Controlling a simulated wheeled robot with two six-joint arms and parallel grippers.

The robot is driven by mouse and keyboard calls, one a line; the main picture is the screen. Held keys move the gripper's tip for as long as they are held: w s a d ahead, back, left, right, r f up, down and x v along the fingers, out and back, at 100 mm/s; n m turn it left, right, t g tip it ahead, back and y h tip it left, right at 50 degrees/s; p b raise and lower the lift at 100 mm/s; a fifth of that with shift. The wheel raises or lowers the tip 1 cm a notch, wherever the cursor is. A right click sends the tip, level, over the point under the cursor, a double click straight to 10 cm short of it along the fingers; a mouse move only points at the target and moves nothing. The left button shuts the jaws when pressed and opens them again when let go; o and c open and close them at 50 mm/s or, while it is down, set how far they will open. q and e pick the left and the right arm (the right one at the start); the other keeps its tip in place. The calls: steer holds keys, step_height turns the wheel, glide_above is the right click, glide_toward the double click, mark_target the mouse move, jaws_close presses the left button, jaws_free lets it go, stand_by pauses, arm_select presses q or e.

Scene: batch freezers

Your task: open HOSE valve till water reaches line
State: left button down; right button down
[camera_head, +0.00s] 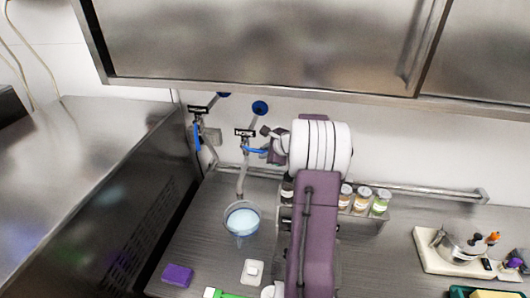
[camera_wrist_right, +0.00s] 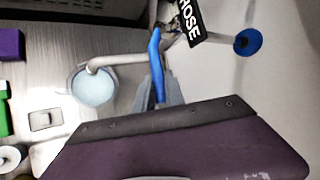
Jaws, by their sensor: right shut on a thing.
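The HOSE valve has a black label (camera_head: 244,133) on the back wall and a blue lever (camera_head: 255,151). In the right wrist view, the blue lever (camera_wrist_right: 155,50) runs down between the fingers of my right gripper (camera_wrist_right: 161,88), which is shut on it. In the head view my right gripper (camera_head: 271,149) is at the lever's right end. A pale spout (camera_head: 242,180) hangs down from the valve into a clear round container (camera_head: 257,228) holding light blue water (camera_head: 242,219). No fill line can be made out. My left gripper is not in view.
A second valve with a blue lever (camera_head: 196,135) is at the left. A rack with several jars (camera_head: 362,197) stands right of my right arm. Steel cabinets (camera_head: 260,45) hang above.

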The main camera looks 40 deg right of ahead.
steer(key=shift+r, duration=0.1)
steer(key=c, duration=1.4)
jaws_free()
steer(key=b+v, duration=0.2)
steer(key=v, duration=0.7)
